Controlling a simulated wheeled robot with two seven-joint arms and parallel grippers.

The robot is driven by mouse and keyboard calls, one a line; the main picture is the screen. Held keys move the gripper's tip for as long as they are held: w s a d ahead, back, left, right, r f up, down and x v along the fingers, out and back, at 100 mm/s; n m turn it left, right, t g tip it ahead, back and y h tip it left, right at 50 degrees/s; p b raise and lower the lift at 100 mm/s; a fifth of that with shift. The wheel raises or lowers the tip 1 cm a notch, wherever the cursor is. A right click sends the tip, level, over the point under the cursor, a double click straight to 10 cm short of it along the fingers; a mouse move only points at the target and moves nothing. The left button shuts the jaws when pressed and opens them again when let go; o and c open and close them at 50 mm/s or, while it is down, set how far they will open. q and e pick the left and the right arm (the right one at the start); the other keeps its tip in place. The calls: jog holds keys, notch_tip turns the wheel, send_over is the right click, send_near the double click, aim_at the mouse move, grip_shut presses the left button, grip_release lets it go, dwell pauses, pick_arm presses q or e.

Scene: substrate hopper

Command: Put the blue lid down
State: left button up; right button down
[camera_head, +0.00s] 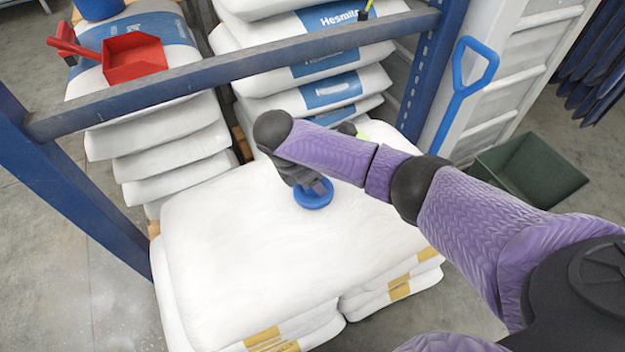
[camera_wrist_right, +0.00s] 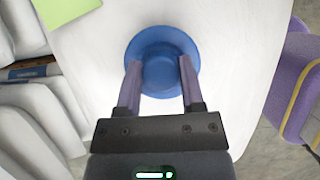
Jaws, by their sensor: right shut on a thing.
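The blue lid (camera_head: 312,204) is a round disc with a raised middle, over the top white sack of the front stack (camera_head: 235,255). In the right wrist view the lid (camera_wrist_right: 161,35) lies between the two fingers. My right gripper (camera_head: 319,188) points down and is shut on the lid's raised middle; its fingers also show in the wrist view (camera_wrist_right: 158,78). The lid looks about level, at or just above the sack; I cannot tell if it touches. My left gripper is not in view.
A blue rack beam (camera_head: 235,72) crosses behind the front stack. Taller sack stacks (camera_head: 175,145) stand behind it, one with a red scoop (camera_head: 133,58). A blue-handled shovel (camera_head: 463,85) and a dark green bin (camera_head: 530,172) are at right. The front sack's top is mostly clear.

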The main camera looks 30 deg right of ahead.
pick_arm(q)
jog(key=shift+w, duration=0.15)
pick_arm(e)
jog(key=shift+c, duration=1)
grip_release()
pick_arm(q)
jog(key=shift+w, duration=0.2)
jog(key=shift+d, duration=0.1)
pick_arm(e)
jog(key=shift+r, duration=0.1)
pick_arm(q)
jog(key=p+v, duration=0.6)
jog(key=p, duration=0.1)
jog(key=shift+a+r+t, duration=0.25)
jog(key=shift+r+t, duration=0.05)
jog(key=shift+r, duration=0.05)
pick_arm(e)
jog(key=v, duration=1.2)
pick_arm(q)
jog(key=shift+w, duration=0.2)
